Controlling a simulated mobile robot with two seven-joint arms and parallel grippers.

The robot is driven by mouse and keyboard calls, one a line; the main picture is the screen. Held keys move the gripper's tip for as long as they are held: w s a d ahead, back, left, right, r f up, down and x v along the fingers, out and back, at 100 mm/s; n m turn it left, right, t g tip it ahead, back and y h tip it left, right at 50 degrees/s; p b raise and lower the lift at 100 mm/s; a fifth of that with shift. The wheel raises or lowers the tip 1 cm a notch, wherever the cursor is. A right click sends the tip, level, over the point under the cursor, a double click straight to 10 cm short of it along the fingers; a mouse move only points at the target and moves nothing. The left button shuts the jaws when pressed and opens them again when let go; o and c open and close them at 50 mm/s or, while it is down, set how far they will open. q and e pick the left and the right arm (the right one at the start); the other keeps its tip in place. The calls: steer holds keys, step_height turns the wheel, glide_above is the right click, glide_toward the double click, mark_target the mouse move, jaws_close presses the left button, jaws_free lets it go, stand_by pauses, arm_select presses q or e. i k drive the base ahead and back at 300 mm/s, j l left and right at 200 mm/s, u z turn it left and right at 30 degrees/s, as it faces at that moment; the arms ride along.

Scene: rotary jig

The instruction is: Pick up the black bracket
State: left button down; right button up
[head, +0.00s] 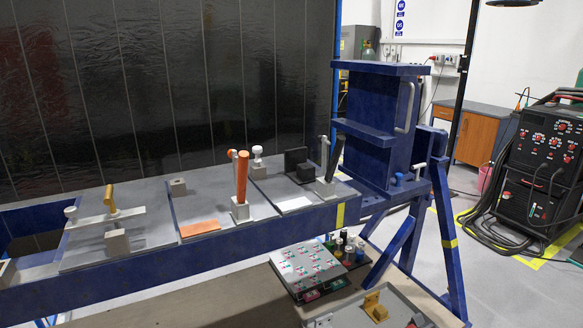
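The black bracket (295,160) sits on the right end section of the grey jig surface. It has an upright plate and a lower dark block part in front. A clamp with a black handle (334,158) stands just to its right, close to it. Neither of my grippers is in the head view, and nothing is seen holding the bracket.
A clamp with an orange handle (242,177) stands left of the bracket. The blue jig frame (376,130) rises behind right. In front are a grey peg-like board (306,266), several small bottles (348,247) and a grey tray (408,296) with a yellow bracket (374,305).

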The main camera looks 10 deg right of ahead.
mark_target(302, 165)
steer(key=i+l+z, duration=0.1)
steer(key=z, duration=0.25)
steer(key=i+z, duration=0.35)
steer(key=k+l, duration=0.05)
